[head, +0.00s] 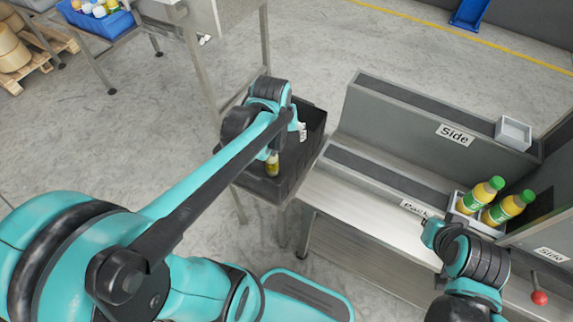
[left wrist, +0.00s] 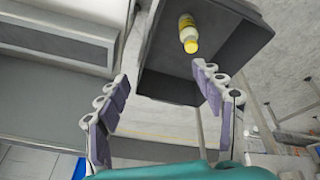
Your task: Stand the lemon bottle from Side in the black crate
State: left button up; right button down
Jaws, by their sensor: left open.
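The lemon bottle (head: 272,166), with a yellow cap, is inside the black crate (head: 309,128) and looks upright. In the left wrist view the bottle (left wrist: 188,28) stands near one wall of the crate (left wrist: 232,58), cap towards the camera. My left gripper (head: 299,130) is above the crate. In the left wrist view its fingers (left wrist: 161,76) are wide apart with nothing between them, clear of the bottle. My right gripper (head: 433,234) is by the Back label; whether its fingers are open is not clear.
Two green-capped bottles (head: 484,195) stand in a grey holder (head: 481,229) on the right. An empty small tray (head: 514,133) sits on the shelf labelled Side (head: 454,134). A red-knobbed lever (head: 538,297) is at lower right. A blue bin (head: 96,22) with bottles is at upper left.

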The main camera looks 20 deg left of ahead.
pick_arm(q)
jog(key=s+d+r+m+t, duration=0.2)
jog(key=s+d+m, duration=0.3)
jog(key=s, duration=0.5)
jog(key=shift+s+d+r+t, duration=0.25)
jog(key=shift+s+r+t, duration=0.1)
jog(key=shift+t, duration=0.25)
dwell(0.4)
